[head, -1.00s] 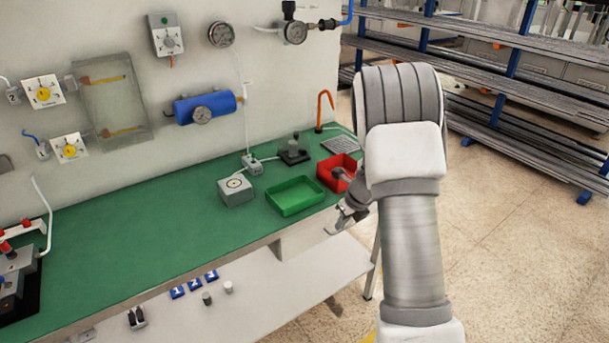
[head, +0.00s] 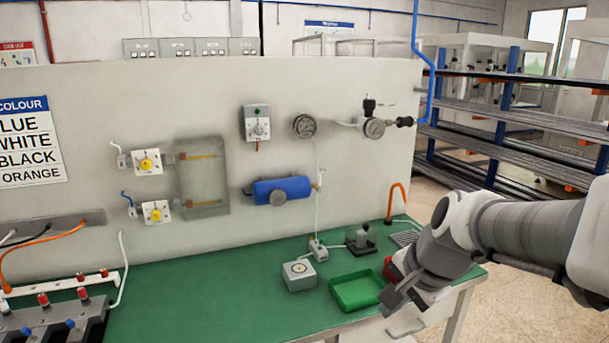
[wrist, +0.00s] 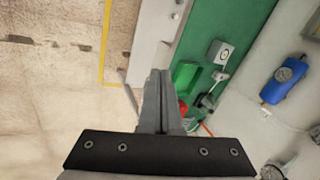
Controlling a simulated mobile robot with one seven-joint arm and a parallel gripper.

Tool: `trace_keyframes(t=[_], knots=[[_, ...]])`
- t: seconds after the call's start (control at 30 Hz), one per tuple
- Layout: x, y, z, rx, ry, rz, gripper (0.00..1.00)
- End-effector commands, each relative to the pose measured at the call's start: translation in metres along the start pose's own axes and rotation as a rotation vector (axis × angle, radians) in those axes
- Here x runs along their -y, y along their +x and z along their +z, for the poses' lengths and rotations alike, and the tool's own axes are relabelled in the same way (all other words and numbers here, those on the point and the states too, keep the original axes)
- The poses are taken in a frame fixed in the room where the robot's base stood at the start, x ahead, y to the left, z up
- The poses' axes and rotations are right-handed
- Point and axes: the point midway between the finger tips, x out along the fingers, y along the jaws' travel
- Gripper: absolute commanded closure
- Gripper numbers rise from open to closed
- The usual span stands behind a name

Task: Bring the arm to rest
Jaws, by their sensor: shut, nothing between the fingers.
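My arm reaches in from the right in the head view.
A grey box with a round dial (head: 299,275) and a black-based fixture (head: 362,241) stand on the bench. An orange hook (head: 396,190) rises at its back right. The wall panel carries a blue cylinder (head: 280,191) and gauges. Open floor (wrist: 50,100) lies beside the bench.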

Motion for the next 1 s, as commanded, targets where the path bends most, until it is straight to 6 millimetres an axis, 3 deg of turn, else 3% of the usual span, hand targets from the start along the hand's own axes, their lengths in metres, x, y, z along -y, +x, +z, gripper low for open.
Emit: trace_keyframes(t=[0.03,0.2,0.5,0.67,1.0], knots=[[-0.005,-0.015,0.011,-0.015,-0.107,-0.004,1.0],[-0.033,-0.05,0.04,-0.065,-0.468,0.023,1.0],[-0.078,-0.082,0.068,-0.148,-0.944,0.103,1.0],[-0.087,-0.086,0.072,-0.163,-1.03,0.125,1.0],[-0.088,-0.086,0.072,-0.164,-1.034,0.126,1.0]])
